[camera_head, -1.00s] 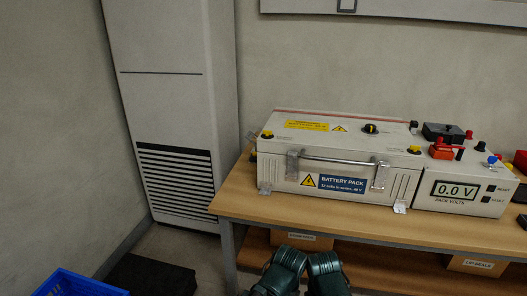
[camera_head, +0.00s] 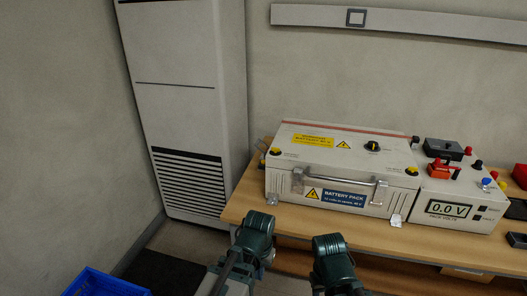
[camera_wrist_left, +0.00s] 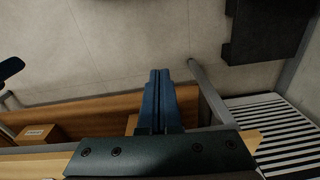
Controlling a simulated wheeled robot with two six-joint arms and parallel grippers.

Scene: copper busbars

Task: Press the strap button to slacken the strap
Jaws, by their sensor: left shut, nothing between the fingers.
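The battery pack (camera_head: 340,162) is a cream case on the wooden bench, with a front handle and a blue label. A red band (camera_head: 345,127) runs along its lid's back edge. I cannot tell which is the strap button. My left arm (camera_head: 257,234) shows in front of the bench, below the pack. In the left wrist view my left gripper (camera_wrist_left: 159,78) is shut and empty, over the floor. My right arm (camera_head: 332,258) stands beside it; its gripper is hidden.
A voltage unit (camera_head: 448,209) reading 0.0 V adjoins the pack's right, with coloured terminals. A tall white vented cabinet (camera_head: 187,95) stands left of the bench. A blue crate (camera_head: 100,284) is on the floor at lower left. The bench front edge (camera_head: 300,232) is bare.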

